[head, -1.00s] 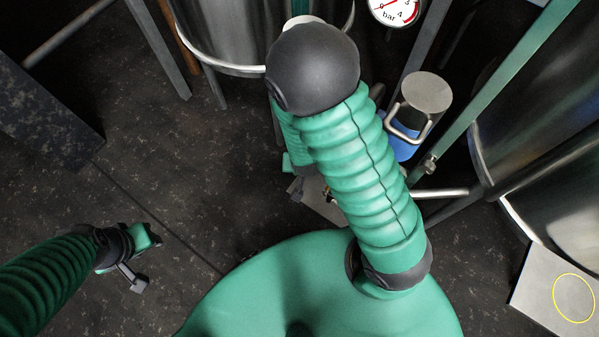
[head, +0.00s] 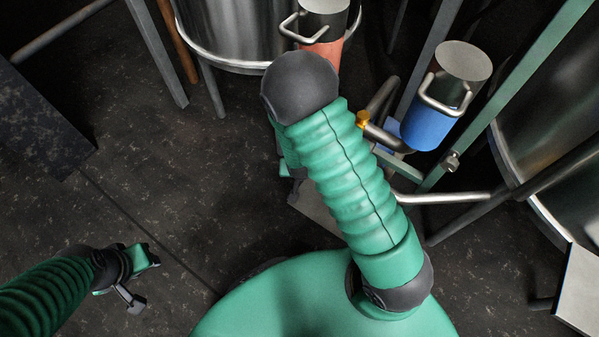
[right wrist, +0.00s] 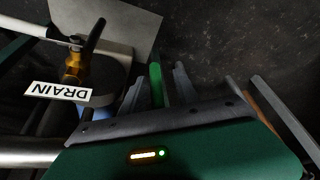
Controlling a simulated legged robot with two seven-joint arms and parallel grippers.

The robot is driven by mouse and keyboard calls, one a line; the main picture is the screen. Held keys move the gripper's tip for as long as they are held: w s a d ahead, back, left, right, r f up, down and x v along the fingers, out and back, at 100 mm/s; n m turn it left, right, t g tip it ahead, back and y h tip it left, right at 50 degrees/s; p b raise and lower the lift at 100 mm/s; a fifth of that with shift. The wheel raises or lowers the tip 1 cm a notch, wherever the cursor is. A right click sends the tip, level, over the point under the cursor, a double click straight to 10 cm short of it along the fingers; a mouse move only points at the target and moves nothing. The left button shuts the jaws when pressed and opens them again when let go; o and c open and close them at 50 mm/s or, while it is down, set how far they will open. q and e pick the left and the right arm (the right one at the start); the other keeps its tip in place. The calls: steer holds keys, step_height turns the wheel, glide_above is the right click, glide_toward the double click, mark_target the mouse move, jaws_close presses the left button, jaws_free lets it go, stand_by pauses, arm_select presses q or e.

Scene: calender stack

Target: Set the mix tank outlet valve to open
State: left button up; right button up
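In the right wrist view, a green bar, likely a valve lever (right wrist: 156,84), stands between the two grey fingers of my right gripper (right wrist: 157,88). Gaps show on both sides of it, so the gripper looks open around it. No label on this bar is readable. Left of it is a brass valve body with a dark handle (right wrist: 76,66), beside an upside-down DRAIN label (right wrist: 57,91). In the head view, my right arm hides its gripper and the green bar. My left gripper (head: 138,280) hangs over the floor at lower left, away from the pipes; its finger opening is unclear.
A steel tank (head: 225,30) stands at the top. A red-banded canister (head: 326,50) and a blue-banded canister (head: 428,130) have wire handles. A brass fitting (head: 363,120) sits on piping right of my arm. Green struts and another tank crowd the right. The left floor is mostly clear.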

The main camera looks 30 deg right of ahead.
steer(key=shift+d+f, duration=0.15)
steer(key=shift+d, duration=0.3)
steer(key=c, duration=0.7)
steer(key=shift+a, duration=0.15)
jaws_close()
steer(key=shift+a, duration=0.15)
